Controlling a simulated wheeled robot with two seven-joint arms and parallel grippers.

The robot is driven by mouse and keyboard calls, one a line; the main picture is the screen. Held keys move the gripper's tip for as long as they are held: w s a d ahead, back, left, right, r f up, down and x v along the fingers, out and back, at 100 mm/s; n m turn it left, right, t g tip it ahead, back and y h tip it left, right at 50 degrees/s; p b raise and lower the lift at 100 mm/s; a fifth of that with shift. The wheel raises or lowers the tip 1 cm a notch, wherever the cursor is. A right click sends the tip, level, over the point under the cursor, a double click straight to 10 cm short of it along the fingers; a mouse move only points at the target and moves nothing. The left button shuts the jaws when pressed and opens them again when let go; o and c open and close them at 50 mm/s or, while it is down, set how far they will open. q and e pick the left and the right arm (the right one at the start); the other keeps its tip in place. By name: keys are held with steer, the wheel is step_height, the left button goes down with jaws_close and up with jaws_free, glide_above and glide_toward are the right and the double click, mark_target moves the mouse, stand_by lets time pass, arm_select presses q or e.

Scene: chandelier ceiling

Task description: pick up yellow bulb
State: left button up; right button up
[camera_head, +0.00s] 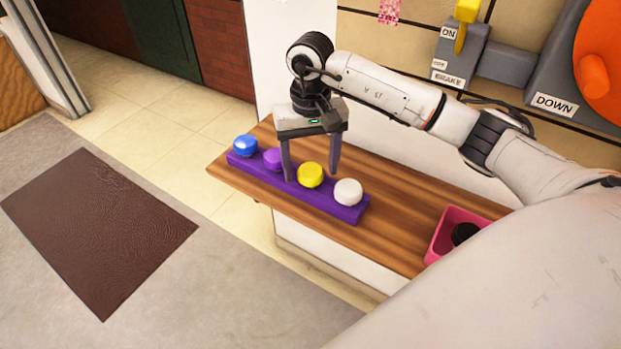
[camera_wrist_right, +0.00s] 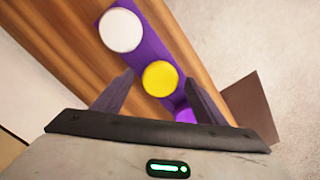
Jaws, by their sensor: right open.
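The yellow bulb (camera_head: 310,175) sits in a purple holder (camera_head: 333,208) on the wooden shelf, between a purple bulb (camera_head: 273,159) and a white bulb (camera_head: 348,192). My right gripper (camera_head: 312,177) is open and points down over the holder, with one finger on each side of the yellow bulb's area. In the right wrist view the yellow bulb (camera_wrist_right: 160,78) shows between and just beyond the two fingertips, with no finger seen touching it. The purple bulb (camera_wrist_right: 186,115) is partly hidden behind a finger there. My left gripper is not in view.
A blue bulb (camera_head: 245,146) sits at the holder's far left end. A pink box (camera_head: 440,240) with a black object (camera_head: 464,234) stands at the right of the wooden shelf (camera_head: 400,245). A wall unit (camera_head: 461,60) with a yellow lever is behind my arm.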

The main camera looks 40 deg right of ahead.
steer(key=shift+f, duration=0.1)
steer(key=shift+c, duration=0.2)
steer(key=c, duration=1.1)
